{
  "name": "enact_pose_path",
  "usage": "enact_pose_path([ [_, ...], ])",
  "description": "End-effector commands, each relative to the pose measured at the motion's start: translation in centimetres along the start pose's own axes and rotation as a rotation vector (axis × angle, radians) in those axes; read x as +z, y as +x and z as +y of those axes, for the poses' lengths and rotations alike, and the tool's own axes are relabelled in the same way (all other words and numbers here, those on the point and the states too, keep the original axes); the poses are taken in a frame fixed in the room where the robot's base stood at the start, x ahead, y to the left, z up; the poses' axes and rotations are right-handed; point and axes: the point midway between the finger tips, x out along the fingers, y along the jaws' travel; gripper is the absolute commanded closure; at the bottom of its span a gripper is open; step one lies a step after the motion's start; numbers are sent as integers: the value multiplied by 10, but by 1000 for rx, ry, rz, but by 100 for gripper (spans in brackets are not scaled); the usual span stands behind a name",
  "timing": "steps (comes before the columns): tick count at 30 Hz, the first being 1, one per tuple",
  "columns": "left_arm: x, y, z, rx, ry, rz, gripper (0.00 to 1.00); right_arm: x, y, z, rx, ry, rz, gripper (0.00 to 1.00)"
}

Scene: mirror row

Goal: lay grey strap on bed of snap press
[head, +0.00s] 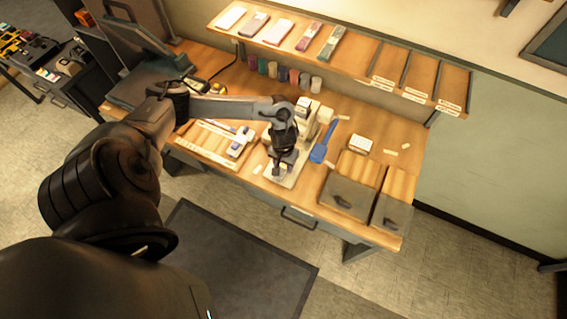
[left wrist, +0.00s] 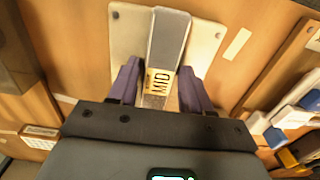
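In the head view the left gripper (head: 281,170) points down over the cream base (head: 296,174) near the bench's front edge. Cream upright parts (head: 325,115), apparently of the snap press, stand just behind; the arm partly hides them. The strap is hidden there. My right gripper is not in view.
A blue long-handled tool (head: 320,152) lies just right of the base. A parts tray (head: 212,142) lies left.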

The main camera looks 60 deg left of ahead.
Motion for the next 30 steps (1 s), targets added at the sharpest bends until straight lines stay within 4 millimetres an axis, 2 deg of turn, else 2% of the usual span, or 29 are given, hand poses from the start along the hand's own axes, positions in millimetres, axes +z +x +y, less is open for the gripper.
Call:
enact_pose_path([
  [1,0,0,0,0,0,0,43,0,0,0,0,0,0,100],
  [3,0,0,0,0,0,0,33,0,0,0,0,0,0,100],
  [11,0,0,0,-1,0,0,33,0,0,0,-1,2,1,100],
  [16,-1,-9,-1,-1,0,1,33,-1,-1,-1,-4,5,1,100],
  [20,-1,-26,0,0,1,2,33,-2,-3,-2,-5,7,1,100],
  [30,-1,-83,0,1,2,2,33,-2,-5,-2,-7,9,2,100],
])
